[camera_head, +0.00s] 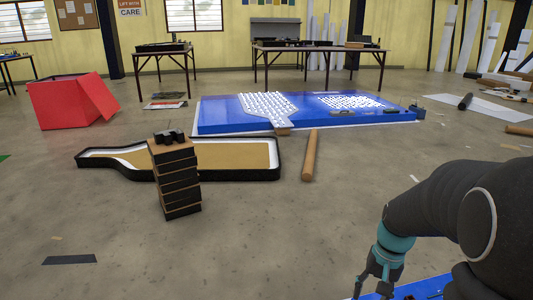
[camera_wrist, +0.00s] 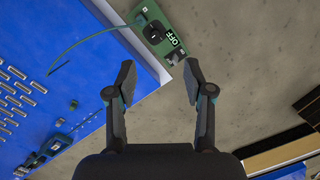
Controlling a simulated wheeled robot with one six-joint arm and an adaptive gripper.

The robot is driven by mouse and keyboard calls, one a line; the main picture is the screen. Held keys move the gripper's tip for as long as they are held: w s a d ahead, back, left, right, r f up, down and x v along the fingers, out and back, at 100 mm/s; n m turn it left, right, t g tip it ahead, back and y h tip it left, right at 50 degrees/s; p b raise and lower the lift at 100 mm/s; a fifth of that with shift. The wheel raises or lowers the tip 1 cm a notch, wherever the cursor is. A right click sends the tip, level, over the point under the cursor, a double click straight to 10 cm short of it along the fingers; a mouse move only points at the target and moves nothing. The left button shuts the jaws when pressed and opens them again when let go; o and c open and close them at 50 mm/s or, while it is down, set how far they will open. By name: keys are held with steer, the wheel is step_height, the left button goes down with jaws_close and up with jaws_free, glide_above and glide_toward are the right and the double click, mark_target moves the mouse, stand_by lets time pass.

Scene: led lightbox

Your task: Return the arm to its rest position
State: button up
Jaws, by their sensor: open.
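My arm (camera_head: 435,210) reaches in from the right side of the head view. My gripper (camera_head: 378,280) hangs low near the bottom edge there, partly cut off, above a blue panel (camera_head: 425,287). In the wrist view my gripper (camera_wrist: 158,85) is open, with nothing between its fingers. Beyond the fingertips lies a green switch box (camera_wrist: 155,35) marked OFF, with a green cable running left over a blue board (camera_wrist: 60,45). The gripper is apart from the box.
A stack of dark blocks (camera_head: 177,185) stands by a black-rimmed tray (camera_head: 235,178). A wooden roller (camera_head: 310,155) lies beside it. A blue lightbox panel (camera_head: 215,115), a red box (camera_head: 60,103) and tables (camera_head: 320,50) are farther back.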

steer(key=s+a+r+n+t+p, duration=0.1)
steer(key=s+a+r+n+t, duration=0.1)
steer(key=s+r, duration=0.4)
steer(key=s+a+r+n+t+h+p, duration=0.1)
steer(key=s+a+r+t, duration=0.3)
steer(key=r, duration=0.8)
steer(key=s+a+n+p, duration=0.1)
steer(key=s+a, duration=0.1)
steer(key=a, duration=0.1)
steer(key=shift+s+r+n+p, duration=0.15)
steer(key=shift+s+n+p, duration=0.15)
steer(key=shift+s, duration=0.1)
steer(key=shift+a, duration=0.1)
stand_by(3.8)
